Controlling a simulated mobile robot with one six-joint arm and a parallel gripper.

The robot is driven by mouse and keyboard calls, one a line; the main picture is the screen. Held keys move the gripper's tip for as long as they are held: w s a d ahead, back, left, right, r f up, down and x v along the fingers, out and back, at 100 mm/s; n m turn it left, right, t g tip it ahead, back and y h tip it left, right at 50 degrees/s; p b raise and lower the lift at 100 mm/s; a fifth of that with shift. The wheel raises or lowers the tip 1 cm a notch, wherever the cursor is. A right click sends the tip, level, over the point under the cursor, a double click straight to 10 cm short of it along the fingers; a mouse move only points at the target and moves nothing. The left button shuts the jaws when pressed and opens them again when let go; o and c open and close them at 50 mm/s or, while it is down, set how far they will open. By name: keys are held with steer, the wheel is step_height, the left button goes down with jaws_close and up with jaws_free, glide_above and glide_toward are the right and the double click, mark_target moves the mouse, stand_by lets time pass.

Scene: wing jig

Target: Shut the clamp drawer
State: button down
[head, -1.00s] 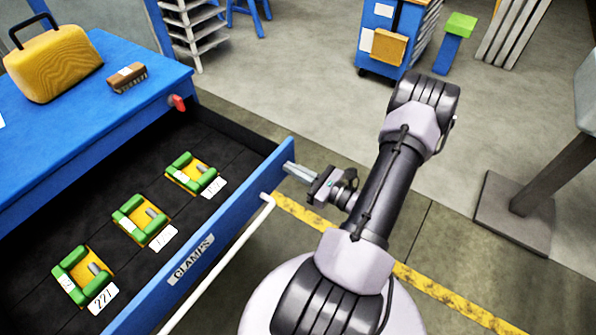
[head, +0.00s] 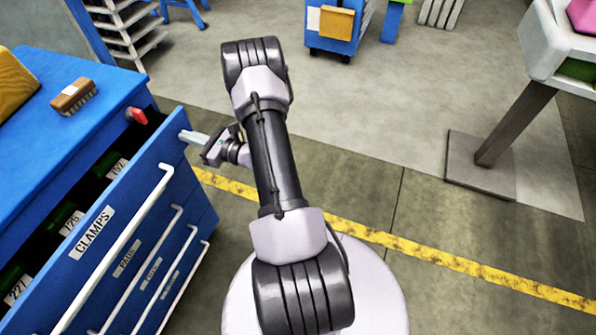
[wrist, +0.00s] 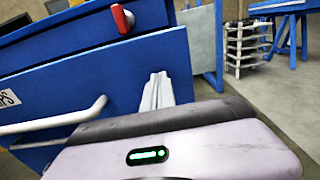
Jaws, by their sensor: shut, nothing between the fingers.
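The clamp drawer (head: 150,190) is the top drawer of a blue cabinet, with a "CLAMPS" label and a white bar handle (head: 118,245). It stands partly open; a dark gap shows the numbered tags and parts of the green clamps (head: 62,217) inside. My gripper (head: 188,136) is shut and empty, its fingertips at the drawer front near its far top corner. In the wrist view the fingers (wrist: 157,92) point at the blue front, right of the handle end (wrist: 98,106). Contact looks likely, but I cannot tell for sure.
A red catch (head: 137,115) sits at the cabinet's corner. A brush (head: 74,96) and a yellow case (head: 14,82) rest on the blue top. Lower drawers are shut. A grey stand (head: 490,165) is at the right; the floor between is clear.

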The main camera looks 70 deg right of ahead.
steer(key=w, duration=0.9)
steer(key=shift+b, duration=0.3)
steer(key=shift+w, duration=0.25)
steer(key=shift+r, duration=0.1)
steer(key=shift+w+r, duration=0.15)
steer(key=shift+d, duration=0.1)
